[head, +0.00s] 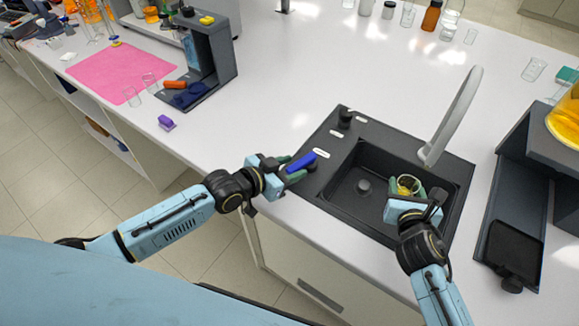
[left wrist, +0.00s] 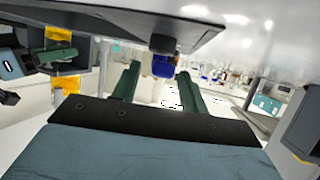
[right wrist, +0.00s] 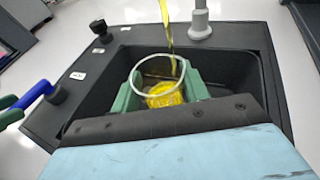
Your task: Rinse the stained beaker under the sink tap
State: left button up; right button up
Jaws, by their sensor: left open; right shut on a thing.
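The glass beaker (right wrist: 136,80) is held in the sink basin (head: 345,187), with yellow at its bottom; it also shows in the head view (head: 408,180). My right gripper (right wrist: 160,92) is shut on it, one green finger on each side. A yellow streak (right wrist: 167,25) runs down into its mouth; I cannot tell if it is liquid. My left gripper (head: 290,168) is open at the sink's left edge, beside a blue lever (head: 302,161) on a black knob (right wrist: 57,95). Contact there is unclear.
Another black knob (head: 345,116) stands on the sink deck. A dark stand (head: 530,170) with an orange-yellow flask (head: 567,120) is right of the sink. Glassware and bottles line the back. A pink mat (head: 120,72) lies far left. The counter behind the sink is clear.

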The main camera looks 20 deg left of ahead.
pick_arm(q)
jog(key=shift+s, duration=0.1)
jog(key=v, duration=1.2)
dwell(0.6)
